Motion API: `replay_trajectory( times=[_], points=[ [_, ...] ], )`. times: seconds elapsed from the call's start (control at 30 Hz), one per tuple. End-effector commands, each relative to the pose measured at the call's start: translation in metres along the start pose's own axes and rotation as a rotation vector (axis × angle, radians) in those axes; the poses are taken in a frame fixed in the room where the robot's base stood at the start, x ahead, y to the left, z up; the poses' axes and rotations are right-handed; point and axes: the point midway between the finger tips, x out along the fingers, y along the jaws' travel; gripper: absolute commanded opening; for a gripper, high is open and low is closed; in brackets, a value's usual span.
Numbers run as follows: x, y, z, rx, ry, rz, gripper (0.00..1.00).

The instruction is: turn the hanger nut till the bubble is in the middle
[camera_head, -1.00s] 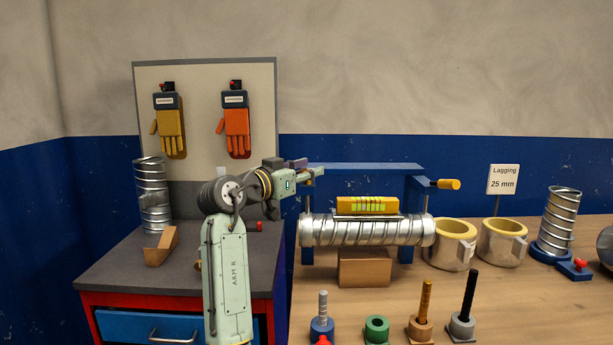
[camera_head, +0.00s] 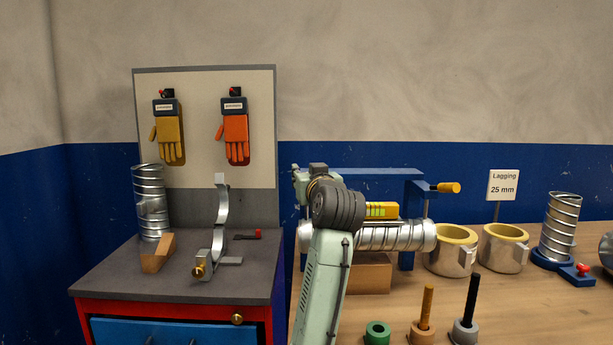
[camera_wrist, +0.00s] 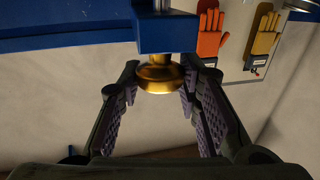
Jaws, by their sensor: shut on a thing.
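The hanger nut (camera_wrist: 160,72) is a round brass knob under a blue block in the wrist view. My gripper (camera_wrist: 160,92) has its two padded fingers on either side of the nut, shut on it. In the head view my arm hides the nut and my fingers. The spiral duct (camera_head: 396,236) lies level-looking under the blue frame (camera_head: 372,171), its left part behind my arm. A yellow spirit level (camera_head: 382,209) sits on top of the duct. Its left part is hidden and the bubble is too small to read.
A cardboard-brown block (camera_head: 370,273) stands under the duct. Lagging rings (camera_head: 451,262) stand to its right. Upright pegs (camera_head: 424,308) stand at the front. On the left cabinet (camera_head: 120,279) are a metal bracket (camera_head: 222,215) and a short duct (camera_head: 150,205).

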Motion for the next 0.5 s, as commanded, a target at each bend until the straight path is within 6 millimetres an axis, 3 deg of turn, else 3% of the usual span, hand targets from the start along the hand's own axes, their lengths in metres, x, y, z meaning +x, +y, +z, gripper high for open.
replay_trajectory(
  times=[0.5],
  points=[
    [0.0007, 0.0017, 0.0007, 0.001, -0.002, -0.196, 0.03]
  ],
)
